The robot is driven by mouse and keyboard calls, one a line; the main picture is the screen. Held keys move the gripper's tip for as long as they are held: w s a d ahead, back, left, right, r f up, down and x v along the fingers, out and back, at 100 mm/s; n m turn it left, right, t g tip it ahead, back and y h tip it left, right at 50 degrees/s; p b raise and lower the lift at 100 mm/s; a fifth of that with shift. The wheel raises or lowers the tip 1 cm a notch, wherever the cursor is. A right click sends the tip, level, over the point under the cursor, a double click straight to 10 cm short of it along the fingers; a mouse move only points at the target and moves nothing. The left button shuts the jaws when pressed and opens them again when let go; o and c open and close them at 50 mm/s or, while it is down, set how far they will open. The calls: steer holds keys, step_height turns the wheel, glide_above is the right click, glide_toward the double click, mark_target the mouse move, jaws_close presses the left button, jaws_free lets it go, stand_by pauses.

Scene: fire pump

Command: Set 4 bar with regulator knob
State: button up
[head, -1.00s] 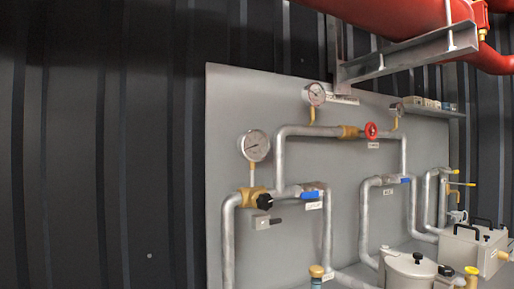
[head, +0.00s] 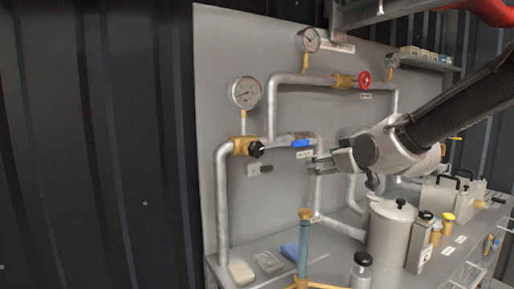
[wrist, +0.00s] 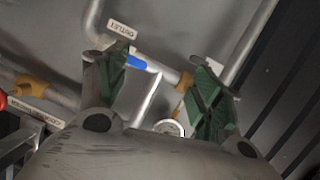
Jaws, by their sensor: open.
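The regulator has a brass body (head: 239,146) with a black knob (head: 257,149) on its right front, on the left pipe of the grey panel. A round dial gauge (head: 244,92) stands above it; its reading is too small to tell. My gripper (head: 316,161) is to the right of the knob, apart from it, in front of the panel. In the wrist view my gripper (wrist: 165,85) shows two green-padded fingers spread with nothing between them. There the brass body (wrist: 185,82) and a gauge (wrist: 171,127) appear between the fingers; I cannot make out the knob.
A blue lever valve (head: 302,143) sits on the pipe between knob and gripper. A red handwheel (head: 364,79) is higher up. Below, the bench holds a blue upright tube (head: 303,245), a grey lidded pot (head: 392,230) and several small items. Space before the knob looks clear.

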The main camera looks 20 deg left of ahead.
mark_target(258, 149)
steer(key=s+a+r+n+t+y, duration=0.1)
steer(key=a+y, duration=0.1)
steer(key=a, duration=0.5)
steer(key=s+a+r+n+y, duration=0.1)
steer(key=a+n+y, duration=0.1)
steer(key=a, duration=0.5)
steer(key=x, duration=0.7)
steer(key=shift+w+a+f, duration=0.2)
steer(key=shift+w+a, duration=0.05)
steer(key=shift+a, duration=0.05)
steer(key=shift+m, duration=0.3)
steer(key=c, duration=1)
